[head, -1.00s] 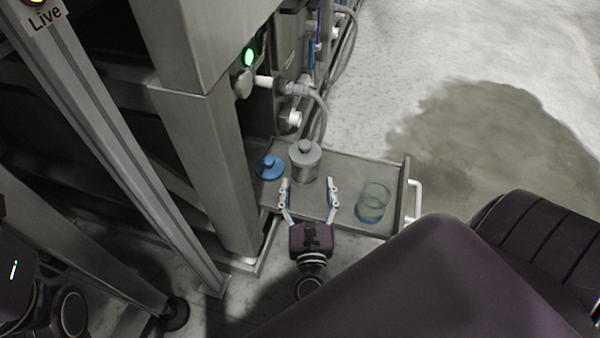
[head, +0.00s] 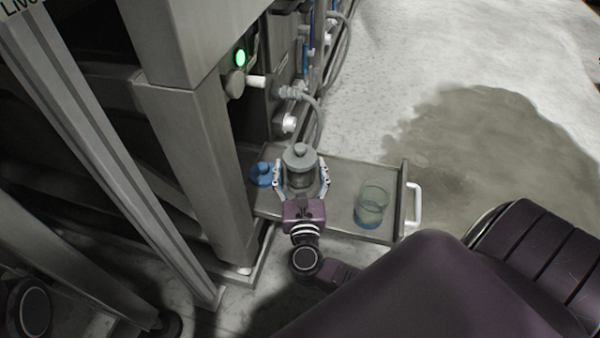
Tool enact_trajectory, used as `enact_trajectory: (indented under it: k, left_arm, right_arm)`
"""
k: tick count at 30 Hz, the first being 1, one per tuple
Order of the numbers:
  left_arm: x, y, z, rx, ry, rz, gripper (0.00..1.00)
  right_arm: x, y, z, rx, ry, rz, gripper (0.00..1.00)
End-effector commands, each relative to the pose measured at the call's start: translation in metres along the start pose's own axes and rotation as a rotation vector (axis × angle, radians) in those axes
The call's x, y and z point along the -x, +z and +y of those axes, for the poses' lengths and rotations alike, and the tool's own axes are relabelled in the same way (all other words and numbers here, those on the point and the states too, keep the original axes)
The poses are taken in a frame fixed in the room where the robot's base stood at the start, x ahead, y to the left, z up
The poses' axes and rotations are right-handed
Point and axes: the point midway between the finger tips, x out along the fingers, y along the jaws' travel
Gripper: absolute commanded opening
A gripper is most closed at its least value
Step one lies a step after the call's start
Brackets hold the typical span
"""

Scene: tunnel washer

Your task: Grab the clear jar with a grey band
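The clear jar with grey (head: 300,178) stands upright on the metal tray, with a grey knobbed lid on top. My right gripper (head: 301,180) is open, its two fingers on either side of this jar, close to its walls. A thin gap seems to show beside the jar; light contact on one side is hard to rule out. The jar's lower front is partly hidden by the gripper. My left gripper is not in view.
On the tray (head: 338,200), a blue knobbed lid (head: 262,173) lies left of the jar and an open clear jar with a blue band (head: 371,206) stands right. A steel post (head: 205,170) rises close on the left. The tray has a white handle (head: 414,204) at right.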

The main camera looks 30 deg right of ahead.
Motion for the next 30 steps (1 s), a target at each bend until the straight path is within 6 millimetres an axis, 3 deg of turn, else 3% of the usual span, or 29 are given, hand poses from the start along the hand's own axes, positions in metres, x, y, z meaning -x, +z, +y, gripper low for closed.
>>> enact_trajectory:
  k: [2, 15, 25, 30]
  left_arm:
    - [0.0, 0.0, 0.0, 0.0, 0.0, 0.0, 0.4]
    - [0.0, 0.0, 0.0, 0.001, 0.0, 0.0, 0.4]
    - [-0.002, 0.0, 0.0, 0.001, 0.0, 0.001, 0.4]
    - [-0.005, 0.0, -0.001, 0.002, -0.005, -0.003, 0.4]
  right_arm:
    - [0.0, 0.0, 0.0, 0.0, 0.0, 0.0, 0.59]
    - [0.0, 0.0, 0.0, 0.0, 0.0, 0.0, 0.1]
    - [0.0, 0.004, 0.0, -0.001, -0.001, -0.003, 0.1]
    - [0.0, 0.016, 0.0, -0.003, -0.001, -0.004, 0.1]
